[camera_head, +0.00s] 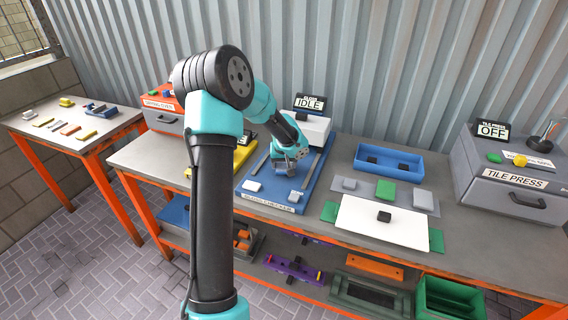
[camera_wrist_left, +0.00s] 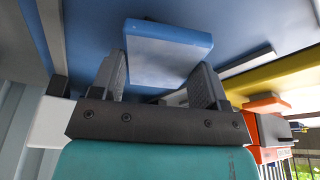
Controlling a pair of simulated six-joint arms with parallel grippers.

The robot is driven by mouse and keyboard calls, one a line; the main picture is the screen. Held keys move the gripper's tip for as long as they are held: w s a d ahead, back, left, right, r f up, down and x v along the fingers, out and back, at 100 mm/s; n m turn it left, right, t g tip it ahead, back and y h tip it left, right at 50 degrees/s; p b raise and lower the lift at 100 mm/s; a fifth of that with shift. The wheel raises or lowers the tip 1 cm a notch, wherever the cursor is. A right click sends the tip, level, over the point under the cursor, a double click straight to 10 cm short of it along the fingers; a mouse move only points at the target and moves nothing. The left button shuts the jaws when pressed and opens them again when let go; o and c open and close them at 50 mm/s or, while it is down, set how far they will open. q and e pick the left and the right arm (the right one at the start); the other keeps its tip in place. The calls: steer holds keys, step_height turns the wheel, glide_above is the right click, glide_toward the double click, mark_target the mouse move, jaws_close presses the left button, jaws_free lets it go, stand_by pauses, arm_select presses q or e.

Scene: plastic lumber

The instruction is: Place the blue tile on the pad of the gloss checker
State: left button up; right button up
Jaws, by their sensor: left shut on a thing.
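The gloss checker (camera_head: 262,191) is a blue base with a white block at its back and a display reading IDLE. My left gripper (camera_head: 288,162) reaches down over the middle of the base. In the left wrist view, the gripper (camera_wrist_left: 163,70) is shut on the blue tile (camera_wrist_left: 168,52), with one finger at each side. In the head view the tile is mostly hidden by the gripper. The pad is hidden below it, and I cannot tell whether the tile touches it. My right gripper is not in view.
A tile press (camera_head: 512,170) reading OFF stands at the right. A blue tray (camera_head: 372,168) and a white board (camera_head: 385,230) lie right of the checker. A yellow device (camera_head: 242,155) and an orange oven (camera_head: 160,105) stand left. Small white blocks sit on the checker's front.

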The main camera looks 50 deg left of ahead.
arm_select(q)
steer(key=shift+f, duration=0.1)
steer(key=o, duration=0.9)
steer(key=shift+o, duration=0.2)
steer(key=v, duration=1.2)
steer(key=shift+d, duration=0.1)
